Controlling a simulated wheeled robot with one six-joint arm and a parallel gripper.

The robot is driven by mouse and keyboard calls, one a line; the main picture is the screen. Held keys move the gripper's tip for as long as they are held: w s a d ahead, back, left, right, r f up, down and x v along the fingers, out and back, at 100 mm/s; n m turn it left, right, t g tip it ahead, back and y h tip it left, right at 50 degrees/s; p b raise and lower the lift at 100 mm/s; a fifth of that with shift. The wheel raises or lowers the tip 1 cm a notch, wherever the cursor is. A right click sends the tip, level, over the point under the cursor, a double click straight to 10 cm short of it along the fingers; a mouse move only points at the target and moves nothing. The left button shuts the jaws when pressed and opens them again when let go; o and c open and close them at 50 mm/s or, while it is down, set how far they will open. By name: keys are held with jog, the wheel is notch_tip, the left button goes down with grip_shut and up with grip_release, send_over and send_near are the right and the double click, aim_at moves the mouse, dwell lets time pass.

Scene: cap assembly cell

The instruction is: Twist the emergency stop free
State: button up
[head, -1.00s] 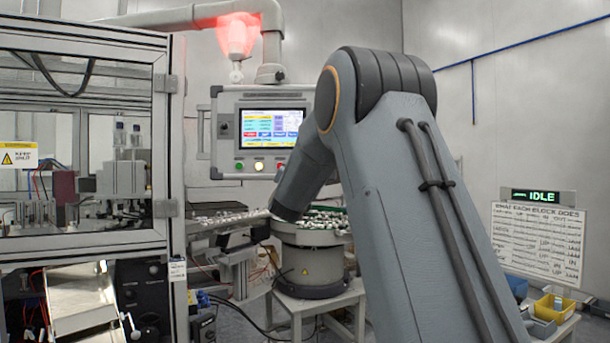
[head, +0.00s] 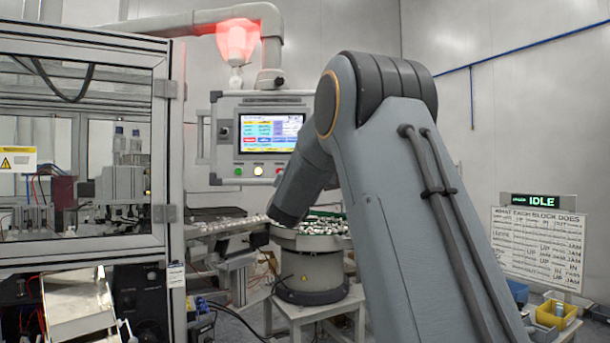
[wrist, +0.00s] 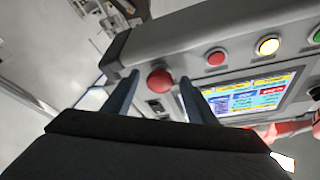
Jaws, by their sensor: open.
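The emergency stop (wrist: 160,81) is a red mushroom button on the grey control panel (wrist: 148,50) in the wrist view. My gripper (wrist: 159,77) is open, with one dark finger at each side of the button. The fingers appear apart from it, and I cannot tell how deep they reach around it. In the head view the panel (head: 226,100) hangs at the middle, and my arm hides its right part, the emergency stop and the gripper.
A glass-walled machine (head: 165,150) stands left. A parts bowl feeder (head: 312,268) stands below the panel. A red lamp (head: 236,42) glows above.

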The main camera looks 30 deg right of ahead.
jog(key=b+v, duration=0.2)
jog(key=v, duration=0.5)
jog(key=shift+s+a, duration=0.15)
jog(key=shift+s, duration=0.1)
jog(key=shift+f, duration=0.1)
jog(key=s+a+f+n+g+y, duration=0.1)
jog(key=a+f+n+y, duration=0.3)
jog(key=f, duration=0.5)
jog(key=a+f+n+g+y, duration=0.1)
jog(key=a+f+n+y, duration=0.2)
jog(key=a+f+y, duration=0.35)
jog(key=s+a+f+n+g+y, duration=0.1)
jog(key=s+a+f+g, duration=0.2)
jog(key=f, duration=0.5)
jog(key=s+a+f+n+g, duration=0.2)
jog(key=s+f, duration=0.4)
jog(key=f, duration=0.2)
jog(key=s+a+f+n+g, duration=0.1)
jog(key=s+f+g, duration=0.4)
jog(key=s, duration=0.9)
jog(key=s+a+f+n+g+y, duration=0.1)
jog(key=s+f+g, duration=0.4)
jog(key=s+f, duration=0.5)
jog(key=s+a+n, duration=0.1)
jog(key=s, duration=0.4)
jog(key=shift+s+a+f, duration=0.2)
jog(key=shift+f, duration=0.1)
jog(key=shift+y, duration=0.25)
